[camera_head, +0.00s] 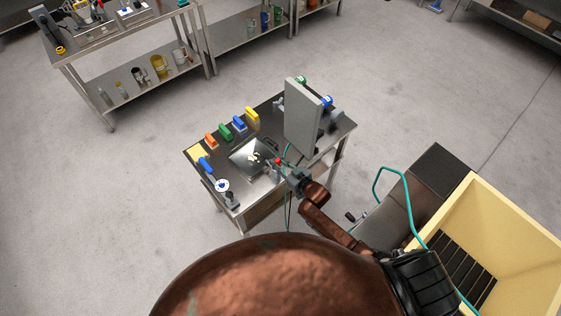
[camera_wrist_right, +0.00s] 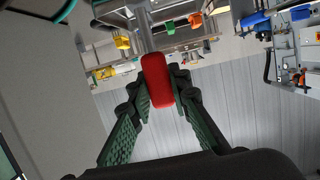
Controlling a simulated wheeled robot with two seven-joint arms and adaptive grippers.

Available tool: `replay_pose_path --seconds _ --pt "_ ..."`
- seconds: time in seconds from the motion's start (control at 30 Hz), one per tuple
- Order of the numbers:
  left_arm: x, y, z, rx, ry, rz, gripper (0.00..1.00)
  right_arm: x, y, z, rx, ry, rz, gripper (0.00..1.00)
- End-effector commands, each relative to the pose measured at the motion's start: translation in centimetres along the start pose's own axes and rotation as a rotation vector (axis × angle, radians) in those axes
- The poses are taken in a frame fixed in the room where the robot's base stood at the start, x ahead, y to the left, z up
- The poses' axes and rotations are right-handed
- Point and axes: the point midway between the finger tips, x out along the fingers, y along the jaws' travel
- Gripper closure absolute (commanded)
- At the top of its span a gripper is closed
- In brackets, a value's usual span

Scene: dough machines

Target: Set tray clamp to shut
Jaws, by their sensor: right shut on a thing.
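A red handle (camera_wrist_right: 157,82) on a grey metal stem fills the middle of the right wrist view; I take it to be the tray clamp's handle. My right gripper (camera_wrist_right: 160,98) has its two dark green fingers on either side of this handle and is shut on it. In the head view the right gripper (camera_head: 284,169) is at the right side of a shiny metal tray (camera_head: 240,165), with a bit of the red handle (camera_head: 278,161) showing at its tips. The tray holds small pale pieces. The clamp's lower part is hidden. My left gripper is not in view.
The tray is on a dark-topped steel table (camera_head: 316,150). A tall grey panel (camera_head: 302,116) stands at its back right, close to my right gripper. Several coloured blocks line the back left edge. A yellow bin (camera_head: 520,215) stands at the right, and open floor lies left.

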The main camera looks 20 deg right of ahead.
Motion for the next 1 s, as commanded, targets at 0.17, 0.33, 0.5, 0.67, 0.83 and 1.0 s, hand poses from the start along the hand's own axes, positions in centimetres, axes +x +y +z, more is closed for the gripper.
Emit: replay_pose_path --seconds 0.17,0.33,0.5,0.67,0.83,1.0 --pt "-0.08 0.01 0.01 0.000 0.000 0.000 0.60 0.12 -0.01 0.06 -0.001 -0.007 0.000 1.00" --pt "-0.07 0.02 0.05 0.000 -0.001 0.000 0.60 0.12 0.00 0.06 -0.001 -0.007 0.000 1.00" --pt "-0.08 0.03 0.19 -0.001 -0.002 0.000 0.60 0.12 -0.01 0.02 -0.001 -0.006 0.000 0.76" --pt "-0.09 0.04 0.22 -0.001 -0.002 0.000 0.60 0.12 -0.03 -0.01 -0.001 -0.005 -0.001 0.65" --pt "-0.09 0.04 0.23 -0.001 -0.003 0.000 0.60 0.12 -0.05 -0.03 -0.001 -0.005 -0.001 0.64" --pt "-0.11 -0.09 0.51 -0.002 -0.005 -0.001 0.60 -0.18 -0.03 0.03 -0.001 -0.005 -0.001 0.64"
